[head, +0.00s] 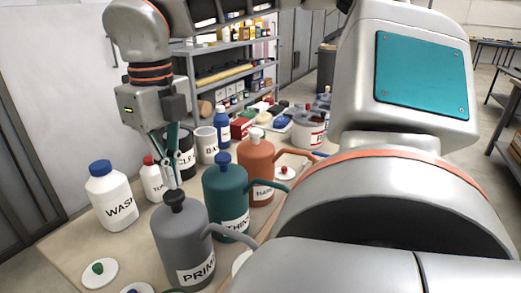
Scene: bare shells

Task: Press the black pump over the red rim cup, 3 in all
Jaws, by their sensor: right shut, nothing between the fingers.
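The black pump (175,198) is the dark head on top of a grey bottle (183,237) whose label reads "PRIM", at the front of the table. A grey spout (228,231) runs from the bottle to the right, and its end is hidden behind my own arm. My right gripper (174,182) points down with its fingers together and empty, its tips right over the black pump. I cannot tell if they touch it. I see no red rim cup; the area under the spout is mostly covered by my arm. My left gripper is not in view.
A teal bottle (225,188) with a blue pump and an orange bottle (257,165) stand behind right. A white WASH bottle (112,198) stands left. White discs with a green knob (99,273) and a red knob (285,173) lie on the table (66,246). Shelves stand behind.

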